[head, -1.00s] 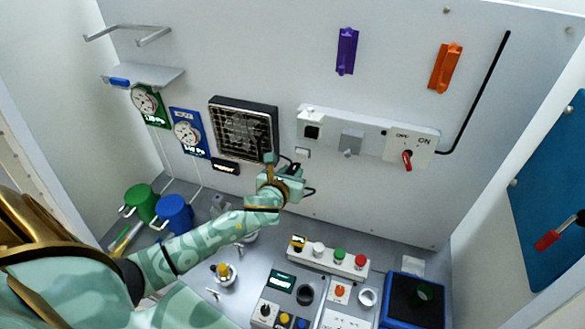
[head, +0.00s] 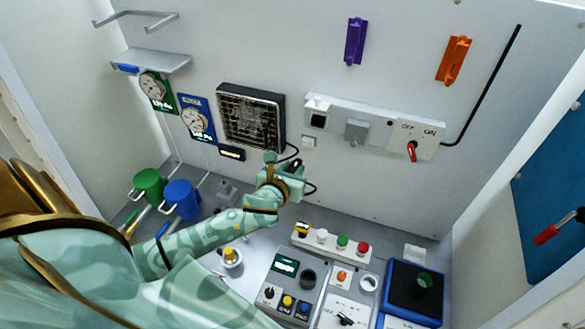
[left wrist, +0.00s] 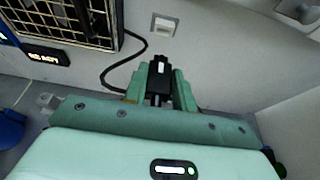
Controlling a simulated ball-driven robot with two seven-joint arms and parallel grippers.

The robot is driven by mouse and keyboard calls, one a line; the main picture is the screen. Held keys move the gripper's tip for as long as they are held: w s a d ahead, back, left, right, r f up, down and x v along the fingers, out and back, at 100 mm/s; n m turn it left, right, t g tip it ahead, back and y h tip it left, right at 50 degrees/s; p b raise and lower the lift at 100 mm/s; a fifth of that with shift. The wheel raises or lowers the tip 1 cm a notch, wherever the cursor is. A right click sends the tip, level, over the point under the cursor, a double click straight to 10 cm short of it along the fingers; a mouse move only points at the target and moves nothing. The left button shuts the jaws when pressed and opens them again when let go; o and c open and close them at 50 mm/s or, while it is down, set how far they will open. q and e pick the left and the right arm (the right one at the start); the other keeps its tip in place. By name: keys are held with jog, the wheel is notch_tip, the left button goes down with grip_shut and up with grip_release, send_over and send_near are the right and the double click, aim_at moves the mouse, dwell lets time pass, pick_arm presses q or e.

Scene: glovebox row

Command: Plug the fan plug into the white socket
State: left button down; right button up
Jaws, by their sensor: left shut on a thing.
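The fan (head: 251,119) is a black-framed square with a grille on the back wall. Its black cable shows in the left wrist view (left wrist: 107,82) and runs towards my gripper. My left gripper (head: 290,169) is shut on the black fan plug, which shows between its fingers in the left wrist view (left wrist: 159,76). The gripper is below and right of the fan, apart from the socket. My right gripper is out of view.
A grey covered socket (head: 356,130) and a red rotary switch (head: 412,151) share the strip. A small white wall box (head: 309,141) is just below it. Control boxes and a blue tray (head: 414,292) crowd the bench below. The wall between gripper and strip looks mostly clear.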

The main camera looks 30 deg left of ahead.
pick_arm(q)
jog(key=s+d+r+p, duration=0.3)
jog(key=d+r, duration=0.1)
jog(key=r, duration=0.7)
jog(key=shift+r, duration=0.2)
jog(key=shift+s+d, duration=0.1)
jog(key=shift+d, duration=0.05)
jog(key=shift+w+a, duration=0.2)
jog(key=shift+w, duration=0.75)
jog(key=shift+w+a, duration=0.25)
jog(key=shift+w, duration=0.65)
jog(key=shift+w+a, duration=0.2)
jog(key=shift+w, duration=0.75)
jog(key=shift+w+a, duration=0.2)
jog(key=shift+w, duration=0.55)
jog(key=shift+w+a+r, duration=0.1)
jog(key=shift+w+a, duration=0.05)
jog(key=shift+w, duration=0.45)
jog(key=c, duration=1.1)
grip_release()
jog(key=shift+w, duration=0.1)
jog(key=shift+o, duration=0.2)
